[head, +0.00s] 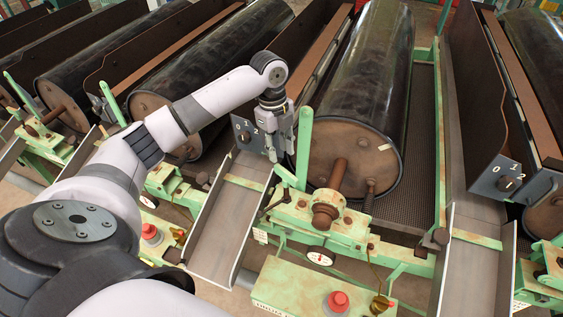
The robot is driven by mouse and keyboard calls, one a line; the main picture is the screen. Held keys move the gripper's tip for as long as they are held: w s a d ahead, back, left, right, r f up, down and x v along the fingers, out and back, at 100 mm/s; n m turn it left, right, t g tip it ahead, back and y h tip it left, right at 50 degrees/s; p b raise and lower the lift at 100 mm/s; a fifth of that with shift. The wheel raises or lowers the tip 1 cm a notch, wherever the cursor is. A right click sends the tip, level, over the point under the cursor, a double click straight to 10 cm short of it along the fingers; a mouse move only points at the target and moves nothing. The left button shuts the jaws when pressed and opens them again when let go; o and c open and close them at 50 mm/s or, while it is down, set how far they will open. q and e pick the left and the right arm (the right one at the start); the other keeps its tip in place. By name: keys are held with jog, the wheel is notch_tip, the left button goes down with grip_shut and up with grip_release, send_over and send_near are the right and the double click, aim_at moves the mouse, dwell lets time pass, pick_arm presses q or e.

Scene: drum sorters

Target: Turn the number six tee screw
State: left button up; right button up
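My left arm reaches across from the left, and its gripper (279,150) points down beside an upright green lever (304,140) on the middle drum machine. The fingers are small here, and I cannot tell whether they are open or shut. A dark T-shaped handle (274,203) sits low on the green frame, below the gripper and apart from it. No number six is readable, so I cannot tell whether this is the number six tee screw. My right gripper is not in view.
The middle black drum (368,70) has a rusty end plate and shaft. A switch plate (246,133) stands close left of the gripper. A metal chute (228,225), a dial gauge (320,257) and a red button (338,302) lie below. More drums stand on both sides.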

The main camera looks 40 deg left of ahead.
pick_arm(q)
jog(key=r, duration=0.3)
jog(key=shift+a+r, duration=0.25)
jog(key=shift+r, duration=0.05)
dwell(0.3)
